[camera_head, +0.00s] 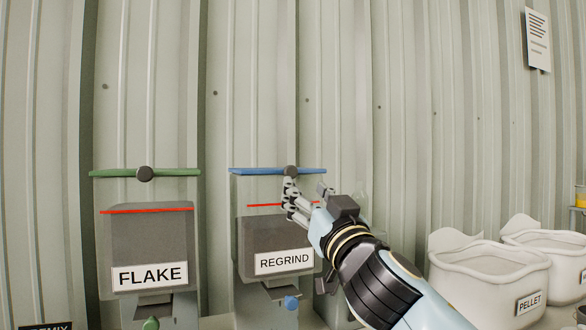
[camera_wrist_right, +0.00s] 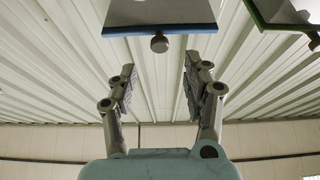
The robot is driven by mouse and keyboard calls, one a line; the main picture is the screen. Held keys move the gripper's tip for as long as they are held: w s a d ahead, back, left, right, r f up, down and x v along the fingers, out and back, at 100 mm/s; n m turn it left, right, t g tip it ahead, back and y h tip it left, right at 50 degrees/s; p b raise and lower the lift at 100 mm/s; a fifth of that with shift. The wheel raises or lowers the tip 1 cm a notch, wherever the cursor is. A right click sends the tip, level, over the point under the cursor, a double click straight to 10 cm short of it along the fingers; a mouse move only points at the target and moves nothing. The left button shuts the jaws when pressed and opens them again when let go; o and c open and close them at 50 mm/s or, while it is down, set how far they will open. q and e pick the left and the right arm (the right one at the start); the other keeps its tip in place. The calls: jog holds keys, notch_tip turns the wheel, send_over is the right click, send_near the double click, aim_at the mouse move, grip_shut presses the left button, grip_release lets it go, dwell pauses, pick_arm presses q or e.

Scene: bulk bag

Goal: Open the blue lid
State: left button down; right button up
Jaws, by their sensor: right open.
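The blue lid (camera_head: 258,171) lies flat and closed on top of the bin labelled REGRIND (camera_head: 256,235). A dark round knob (camera_head: 291,170) sits at its front edge. My left gripper is not in view.
The bin labelled FLAKE (camera_head: 152,240) with a green lid (camera_head: 110,173) stands to the left. A white bulk bag labelled PELLET (camera_head: 490,272) stands at the right. A corrugated wall (camera_head: 400,80) is behind. The space above the lids is clear.

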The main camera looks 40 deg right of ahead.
aim_at(292, 174)
jog(key=p+x, duration=0.2)
jog(key=x, duration=0.4)
jog(key=shift+d+r, duration=0.1)
jog(key=shift+r, duration=0.05)
jog(key=shift+w+d, duration=0.1)
jog(key=shift+w, duration=0.4)
grip_shut()
